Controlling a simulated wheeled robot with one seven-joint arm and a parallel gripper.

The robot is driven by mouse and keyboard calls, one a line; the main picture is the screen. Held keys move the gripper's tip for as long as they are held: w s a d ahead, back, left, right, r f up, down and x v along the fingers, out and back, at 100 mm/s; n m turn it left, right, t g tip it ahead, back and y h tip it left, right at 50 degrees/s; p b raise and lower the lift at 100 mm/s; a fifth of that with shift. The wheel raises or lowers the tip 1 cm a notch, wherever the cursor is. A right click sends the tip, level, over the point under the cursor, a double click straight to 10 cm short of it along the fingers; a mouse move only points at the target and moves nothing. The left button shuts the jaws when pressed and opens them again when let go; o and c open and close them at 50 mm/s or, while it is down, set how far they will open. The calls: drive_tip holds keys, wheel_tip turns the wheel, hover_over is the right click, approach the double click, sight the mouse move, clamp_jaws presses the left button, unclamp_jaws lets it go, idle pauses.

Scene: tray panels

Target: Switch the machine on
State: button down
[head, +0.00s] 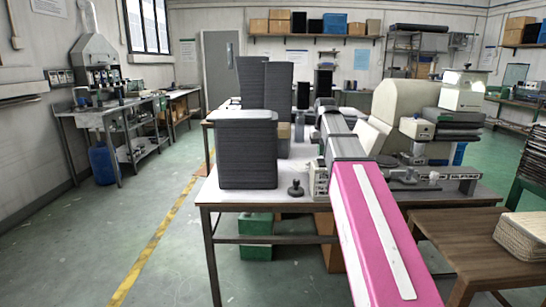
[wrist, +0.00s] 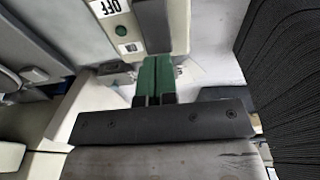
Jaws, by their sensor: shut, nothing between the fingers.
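A cream machine (head: 395,100) with a rounded body stands on the table, partly behind my arm. In the wrist view a beige panel (wrist: 105,24) carries an "OFF" label (wrist: 108,7), a round green button (wrist: 122,31) and a small white label. I cannot tell from the head view where this panel sits on the machine. My gripper (wrist: 155,60) shows in the wrist view as two green fingers, shut together and empty. The fingertips are to the right of and below the green button in the picture, apart from it. In the head view my gripper is hidden.
Tall dark stacks (head: 248,150) stand on the table left of my arm; a dark ribbed stack (wrist: 285,90) is close at right in the wrist view. A small black knob (head: 295,189) stands near the table's front edge. A brown table (head: 465,240) holds a basket at right.

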drive_tip(key=shift+f, duration=0.75)
idle(0.4)
drive_tip(key=shift+r, duration=3.5)
drive_tip(key=shift+s, duration=0.1)
